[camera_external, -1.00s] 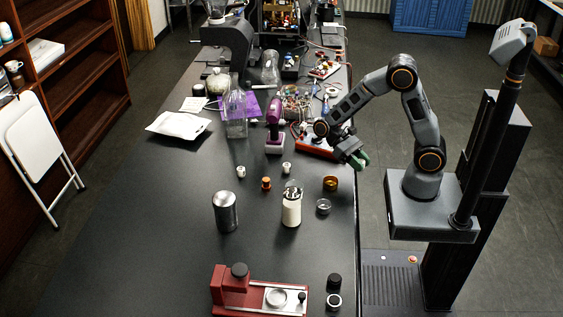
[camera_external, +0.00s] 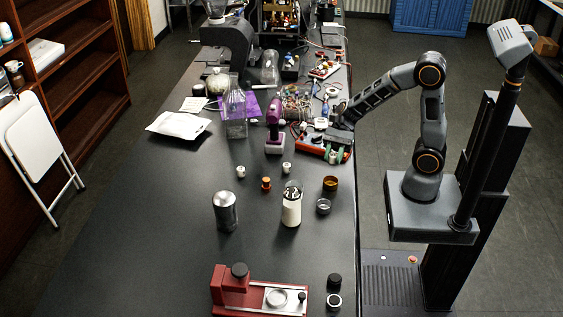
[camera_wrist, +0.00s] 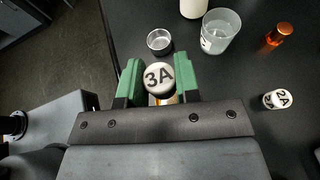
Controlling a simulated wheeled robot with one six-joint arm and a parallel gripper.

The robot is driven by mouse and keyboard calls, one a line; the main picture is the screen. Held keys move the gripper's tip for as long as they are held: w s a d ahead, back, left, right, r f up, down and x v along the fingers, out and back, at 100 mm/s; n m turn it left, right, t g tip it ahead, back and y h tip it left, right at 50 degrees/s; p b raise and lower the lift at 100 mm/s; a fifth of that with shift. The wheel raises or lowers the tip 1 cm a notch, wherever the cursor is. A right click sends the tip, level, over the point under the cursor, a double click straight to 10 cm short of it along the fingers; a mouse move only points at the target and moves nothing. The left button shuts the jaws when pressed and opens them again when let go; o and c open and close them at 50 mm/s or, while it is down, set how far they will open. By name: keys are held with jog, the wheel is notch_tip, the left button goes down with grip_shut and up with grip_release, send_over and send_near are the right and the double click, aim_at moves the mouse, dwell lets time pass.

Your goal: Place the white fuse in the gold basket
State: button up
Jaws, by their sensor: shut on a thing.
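My gripper (camera_external: 333,156) has green fingers and points down over the table's right edge. In the wrist view, my gripper (camera_wrist: 158,82) is shut on a white fuse (camera_wrist: 158,76) marked "3A". The fuse also shows as a small white spot between the fingers in the external view (camera_external: 333,157). The gold basket (camera_external: 330,184) stands on the table, just in front of my gripper in the external view. In the wrist view, a bit of gold shows below the fuse; the fingers and fuse hide the rest, so I cannot tell their exact alignment.
A second white fuse (camera_wrist: 278,99), marked "2A", and an orange piece (camera_external: 266,184) stand left of the gold basket. A red tray (camera_external: 309,147) lies behind my gripper.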

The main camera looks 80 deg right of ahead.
jog(key=shift+f+b, duration=3.15)
jog(key=shift+f, duration=0.5)
jog(key=o, duration=1)
jog(key=shift+r, duration=0.15)
notch_tip(320, 180, up, 7)
jog(key=p, duration=0.7)
